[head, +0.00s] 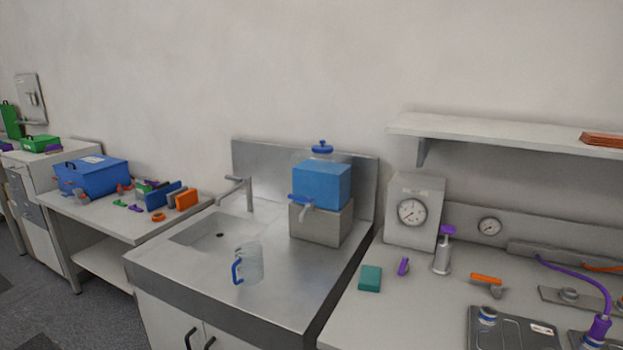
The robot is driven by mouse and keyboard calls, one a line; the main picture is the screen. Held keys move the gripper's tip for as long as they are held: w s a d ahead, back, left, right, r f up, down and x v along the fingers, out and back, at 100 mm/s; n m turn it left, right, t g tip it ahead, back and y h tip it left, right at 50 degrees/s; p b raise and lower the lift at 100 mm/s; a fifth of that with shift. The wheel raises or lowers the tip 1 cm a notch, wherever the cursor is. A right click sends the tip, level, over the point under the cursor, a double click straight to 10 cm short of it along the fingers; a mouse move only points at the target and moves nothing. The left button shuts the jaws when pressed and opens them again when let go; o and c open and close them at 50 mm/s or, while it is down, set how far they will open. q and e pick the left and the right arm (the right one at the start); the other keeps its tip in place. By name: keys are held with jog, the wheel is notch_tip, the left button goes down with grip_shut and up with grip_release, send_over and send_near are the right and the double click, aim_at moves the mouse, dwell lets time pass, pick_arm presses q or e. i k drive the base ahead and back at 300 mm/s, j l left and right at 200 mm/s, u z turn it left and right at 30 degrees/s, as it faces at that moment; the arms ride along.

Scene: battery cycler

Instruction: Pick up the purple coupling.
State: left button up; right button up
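Several purple items are on the right bench, and I cannot tell for certain which is the purple coupling. A small purple piece (403,266) stands between a teal block and a metal cylinder with a purple top (447,231). A purple connector (599,328) sits at the lower right on the end of a purple hose (596,281), by a dark metal plate. Neither of my grippers is in view.
The right bench (385,325) also holds a teal block (370,278), a gauge box (414,230), an orange-handled valve (487,279) and a flat metal plate (512,333). A shelf (500,134) overhangs its back. A sink unit (180,270) with a clear jug (249,265) adjoins it.

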aim_at(602, 323)
jog(key=z, duration=1.6)
